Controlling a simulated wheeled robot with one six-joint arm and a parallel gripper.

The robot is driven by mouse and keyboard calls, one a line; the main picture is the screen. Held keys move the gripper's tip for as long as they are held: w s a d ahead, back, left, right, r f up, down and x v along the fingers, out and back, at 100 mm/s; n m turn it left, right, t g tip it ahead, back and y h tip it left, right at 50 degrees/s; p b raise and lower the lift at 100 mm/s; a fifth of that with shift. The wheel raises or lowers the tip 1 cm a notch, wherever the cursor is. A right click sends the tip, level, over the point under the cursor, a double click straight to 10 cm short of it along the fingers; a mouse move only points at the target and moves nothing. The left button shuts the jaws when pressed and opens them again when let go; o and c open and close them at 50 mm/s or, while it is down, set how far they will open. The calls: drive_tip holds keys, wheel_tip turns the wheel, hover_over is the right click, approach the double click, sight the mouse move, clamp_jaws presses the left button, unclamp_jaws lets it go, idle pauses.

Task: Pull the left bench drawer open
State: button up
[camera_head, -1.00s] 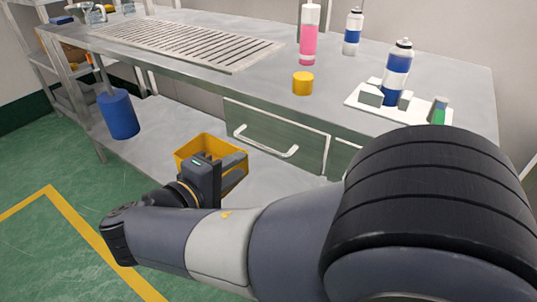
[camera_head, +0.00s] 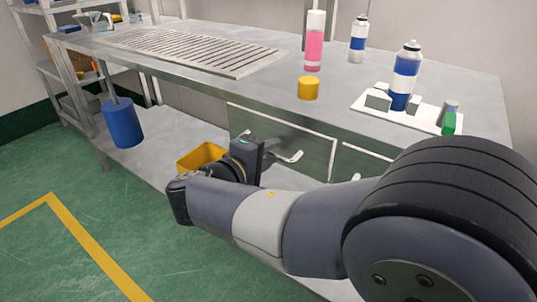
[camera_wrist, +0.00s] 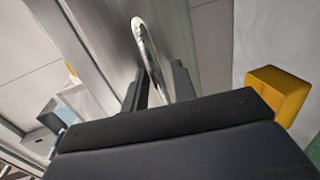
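The left bench drawer (camera_head: 305,140) is a grey-green panel under the benchtop and looks closed. Its pale bar handle (camera_head: 290,157) shows at its right end, while my gripper (camera_head: 262,143) hides the rest. In the wrist view the drawer front (camera_wrist: 100,30) is a metal face at upper left, and the curved handle (camera_wrist: 148,45) runs down between the two dark fingers of my gripper (camera_wrist: 158,88). The fingers are apart, one on each side of the bar. I cannot tell whether either finger touches it.
A second drawer (camera_head: 350,163) is to the right, partly behind my arm. A yellow bin (camera_head: 195,158) and a blue cylinder (camera_head: 122,122) are on the lower shelf. The benchtop (camera_head: 255,95) carries a yellow cup (camera_head: 308,88), a pink bottle (camera_head: 314,45) and a white fixture (camera_head: 428,118) holding a can.

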clamp_jaws()
idle(0.6)
